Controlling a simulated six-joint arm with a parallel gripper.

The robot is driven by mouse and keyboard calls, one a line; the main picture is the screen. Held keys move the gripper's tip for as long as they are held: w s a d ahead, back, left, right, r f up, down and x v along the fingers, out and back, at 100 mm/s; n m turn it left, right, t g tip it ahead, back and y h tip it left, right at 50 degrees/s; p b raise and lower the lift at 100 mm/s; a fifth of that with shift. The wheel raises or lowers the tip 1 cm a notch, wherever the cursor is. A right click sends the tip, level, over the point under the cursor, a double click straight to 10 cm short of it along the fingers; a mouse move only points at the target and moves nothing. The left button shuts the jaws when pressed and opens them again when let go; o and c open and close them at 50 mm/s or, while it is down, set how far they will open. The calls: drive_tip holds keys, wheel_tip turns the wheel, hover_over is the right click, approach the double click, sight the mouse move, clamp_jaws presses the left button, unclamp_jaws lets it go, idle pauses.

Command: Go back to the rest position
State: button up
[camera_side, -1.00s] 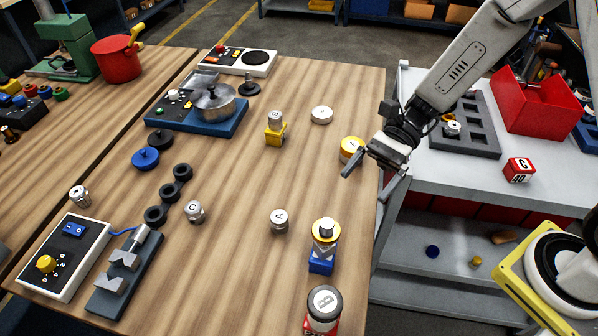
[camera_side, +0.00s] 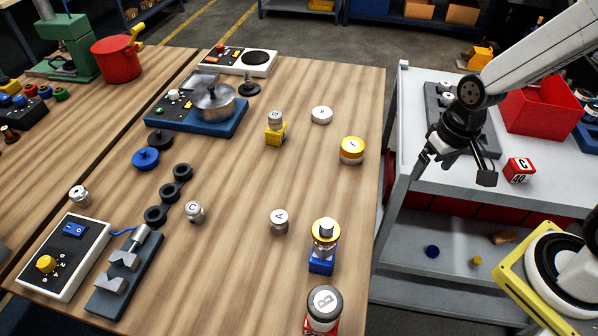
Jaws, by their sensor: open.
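My gripper (camera_side: 452,176) is at the right, over the edge of the grey cart (camera_side: 505,192) in the picture. Its two fingers are spread wide, one to the left and one to the right, with nothing between them. It points downward and is clear of the wooden table (camera_side: 240,190). The yellow-topped round part (camera_side: 352,150) stands on the table near its right edge, apart from my gripper.
A dark tray (camera_side: 486,150), a red bin (camera_side: 540,105) and a red block (camera_side: 519,169) are on the cart near my gripper. A white disc (camera_side: 321,115), a yellow block (camera_side: 275,133) and a part marked A (camera_side: 279,221) stand on the table.

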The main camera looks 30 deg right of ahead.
drive_tip(key=shift+w+d+r+n+t+h, duration=0.3)
drive_tip(key=shift+w+d+r+n+t, duration=0.15)
drive_tip(key=shift+n+t, duration=0.35)
idle(0.8)
